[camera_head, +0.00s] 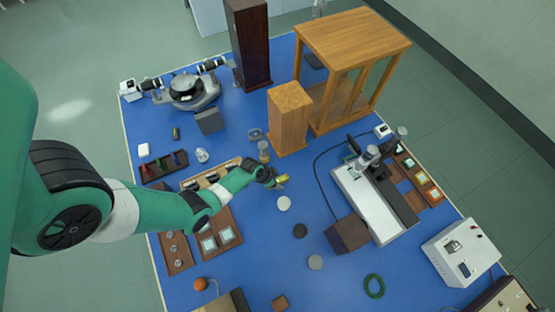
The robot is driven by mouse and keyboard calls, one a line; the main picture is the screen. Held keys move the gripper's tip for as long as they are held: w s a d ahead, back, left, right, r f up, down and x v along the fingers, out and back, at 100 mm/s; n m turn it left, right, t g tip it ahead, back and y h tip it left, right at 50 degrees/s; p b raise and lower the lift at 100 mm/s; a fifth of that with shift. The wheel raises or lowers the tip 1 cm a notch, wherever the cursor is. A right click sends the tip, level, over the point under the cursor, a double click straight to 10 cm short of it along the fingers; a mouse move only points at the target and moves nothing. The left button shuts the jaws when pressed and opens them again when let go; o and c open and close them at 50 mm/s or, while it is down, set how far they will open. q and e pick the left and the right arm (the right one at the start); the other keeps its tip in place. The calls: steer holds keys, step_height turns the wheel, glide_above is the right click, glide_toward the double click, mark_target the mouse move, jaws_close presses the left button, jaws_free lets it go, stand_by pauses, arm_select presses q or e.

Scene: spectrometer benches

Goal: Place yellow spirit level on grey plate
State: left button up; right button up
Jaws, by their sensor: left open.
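The yellow spirit level (283,179) is a small yellow piece on the blue bench top, right at the fingertips of my left gripper (275,181). The gripper is open. I cannot tell whether the level lies between the fingers or just beside them, and the hand hides part of it. The grey plate (316,262) is a small flat disc on the blue top, nearer the front and to the right of the gripper, with nothing on it. My right gripper is not in view.
A white disc (284,203) and a dark brown disc (300,230) lie between the gripper and the grey plate. A dark brown block (348,234) stands right of them. A green ring (374,286) lies at the front. A wooden box (290,118) stands behind the gripper.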

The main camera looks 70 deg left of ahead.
arm_select(q)
steer(key=shift+f, duration=0.2)
stand_by(0.3)
jaws_close()
